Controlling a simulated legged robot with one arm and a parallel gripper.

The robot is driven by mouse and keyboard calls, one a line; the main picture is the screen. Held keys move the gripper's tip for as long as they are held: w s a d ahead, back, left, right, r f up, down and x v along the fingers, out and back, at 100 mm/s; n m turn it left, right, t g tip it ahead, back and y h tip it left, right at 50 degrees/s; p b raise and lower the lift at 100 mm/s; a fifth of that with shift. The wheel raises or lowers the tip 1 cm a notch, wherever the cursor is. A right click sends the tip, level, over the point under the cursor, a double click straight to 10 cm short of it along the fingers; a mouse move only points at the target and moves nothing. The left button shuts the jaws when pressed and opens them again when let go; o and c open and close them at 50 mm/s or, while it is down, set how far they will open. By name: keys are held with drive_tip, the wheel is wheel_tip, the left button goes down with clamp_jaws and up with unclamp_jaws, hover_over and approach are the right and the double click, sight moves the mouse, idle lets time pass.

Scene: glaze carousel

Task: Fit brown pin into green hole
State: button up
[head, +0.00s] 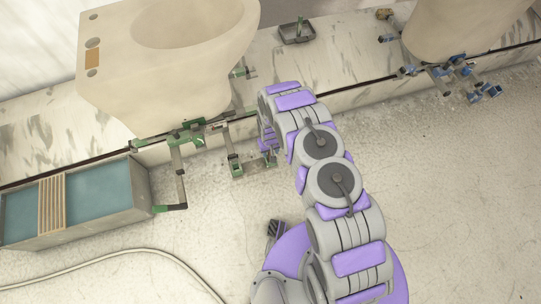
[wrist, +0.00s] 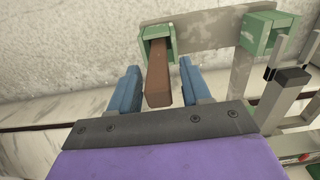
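In the wrist view the brown pin (wrist: 158,78) sticks out of a square green collar (wrist: 157,40), its near end between my fingers. How deep its far end sits is hidden. My gripper (wrist: 158,68) has its two blue fingers on either side of the pin, with a narrow gap showing on each side. A second green block (wrist: 268,30) is at the other end of the same grey plate (wrist: 205,30). In the head view my arm hides the fingers and the pin; a bracket with green ends (head: 236,167) shows beside my gripper.
A grey bar with a dark tip (wrist: 290,78) stands close to the right of my fingers. In the head view a large cream vessel (head: 165,75) is behind, a trough with teal contents (head: 105,195) at left, and blue-ended brackets (head: 470,80) at right. The floor at right is clear.

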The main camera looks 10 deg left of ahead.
clamp_jaws()
idle(0.6)
